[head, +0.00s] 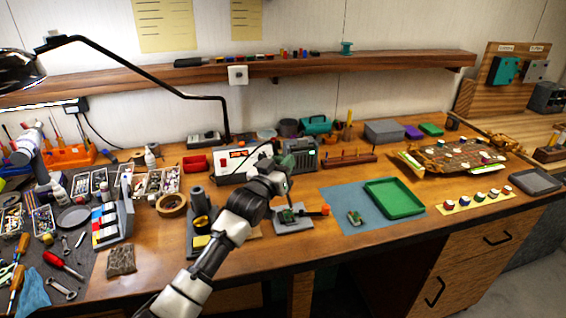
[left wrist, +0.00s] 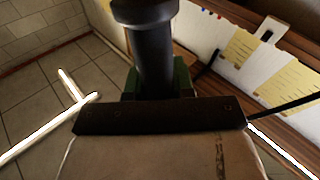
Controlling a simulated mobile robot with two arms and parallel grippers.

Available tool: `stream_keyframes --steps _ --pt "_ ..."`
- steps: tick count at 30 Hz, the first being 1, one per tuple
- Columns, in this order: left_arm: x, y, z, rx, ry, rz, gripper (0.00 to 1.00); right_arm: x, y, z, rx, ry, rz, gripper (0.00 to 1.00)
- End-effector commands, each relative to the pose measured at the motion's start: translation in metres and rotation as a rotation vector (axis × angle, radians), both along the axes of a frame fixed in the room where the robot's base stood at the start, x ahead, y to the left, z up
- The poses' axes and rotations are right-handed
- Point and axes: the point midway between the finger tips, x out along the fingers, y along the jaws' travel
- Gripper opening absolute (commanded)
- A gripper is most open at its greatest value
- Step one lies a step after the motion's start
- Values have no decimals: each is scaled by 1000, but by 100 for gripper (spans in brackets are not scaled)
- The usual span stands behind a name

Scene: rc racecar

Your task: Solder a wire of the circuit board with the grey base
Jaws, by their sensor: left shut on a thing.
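My left gripper (head: 284,190) is shut on a dark cylindrical handle, which appears to be the soldering iron (left wrist: 150,50). A black cable arcs from near the gripper toward the white station. The grey base (head: 304,226) sits on the bench just below the gripper. It carries a small green circuit board (head: 287,215), partly hidden by my wrist, and has an orange-red part (head: 325,210) at its right. The iron's tip is hidden or too small to make out, so I cannot tell whether it touches the board. My right gripper is not in view.
The white station (head: 232,178) stands behind my arm. A dark stand (head: 199,207) with yellow parts is left of it. On the right, a blue mat (head: 340,202) bears another small green board (head: 354,217) and a green tray (head: 418,208). Tools crowd the left bench.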

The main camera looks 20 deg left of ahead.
Motion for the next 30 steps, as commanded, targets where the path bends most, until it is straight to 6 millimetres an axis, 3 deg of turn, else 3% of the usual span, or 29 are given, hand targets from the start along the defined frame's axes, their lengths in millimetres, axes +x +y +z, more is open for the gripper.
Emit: stream_keyframes --steps 10,30 --pt "0 0 -3 0 0 0 3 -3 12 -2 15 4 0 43" --pt "0 0 -9 0 -1 0 3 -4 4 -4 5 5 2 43"
